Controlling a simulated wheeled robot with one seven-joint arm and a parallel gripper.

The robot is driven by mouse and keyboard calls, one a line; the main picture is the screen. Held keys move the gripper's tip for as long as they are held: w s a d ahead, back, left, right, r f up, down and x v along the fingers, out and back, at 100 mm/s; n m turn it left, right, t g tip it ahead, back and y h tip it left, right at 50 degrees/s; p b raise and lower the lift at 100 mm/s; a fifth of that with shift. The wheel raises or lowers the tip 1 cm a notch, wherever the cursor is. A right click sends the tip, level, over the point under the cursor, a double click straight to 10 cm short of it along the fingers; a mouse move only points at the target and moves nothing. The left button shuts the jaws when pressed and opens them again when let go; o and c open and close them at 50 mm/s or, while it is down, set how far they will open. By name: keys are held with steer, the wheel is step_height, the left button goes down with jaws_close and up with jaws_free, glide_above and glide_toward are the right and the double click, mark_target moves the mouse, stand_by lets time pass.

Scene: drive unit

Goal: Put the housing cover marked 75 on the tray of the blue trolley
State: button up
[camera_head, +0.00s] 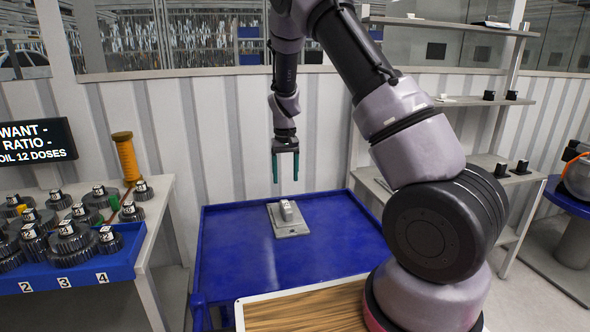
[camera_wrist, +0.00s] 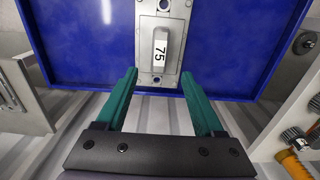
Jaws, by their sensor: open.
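The housing cover marked 75 (camera_wrist: 172,30) is a grey plate with a raised block bearing a white label. In the head view the cover (camera_head: 289,219) lies flat on the blue tray (camera_head: 240,262) of the trolley, near its back middle. The blue tray also shows in the wrist view (camera_wrist: 85,40). My gripper (camera_head: 285,181) hangs above the cover with its green fingers pointing down, apart from it. In the wrist view my gripper (camera_wrist: 165,85) is open, with nothing between its fingers.
A bench at the left holds a blue rack (camera_head: 90,272) with several dark gears and an orange spool (camera_head: 126,158). A shelf unit (camera_head: 460,100) with small dark parts stands at the right. A wooden-topped board (camera_head: 305,308) is in front. Most of the tray is bare.

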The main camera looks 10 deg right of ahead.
steer(key=s+d+r+m+t+y, duration=0.1)
steer(key=s+d+r+t, duration=0.1)
steer(key=s+r, duration=0.65)
steer(key=s+d+r+m+t+y, duration=0.1)
steer(key=s+r+y, duration=0.15)
steer(key=r, duration=1.15)
steer(key=s+d+r+m+t, duration=0.1)
steer(key=s+r, duration=0.3)
steer(key=s, duration=0.5)
steer(key=s+d+r+m+t+h, duration=0.1)
steer(key=s+r+t, duration=0.2)
steer(key=s, duration=0.7)
steer(key=shift+s+d+r, duration=0.3)
steer(key=shift+d+r, duration=0.1)
steer(key=shift+r, duration=0.4)
steer(key=shift+h, duration=0.25)
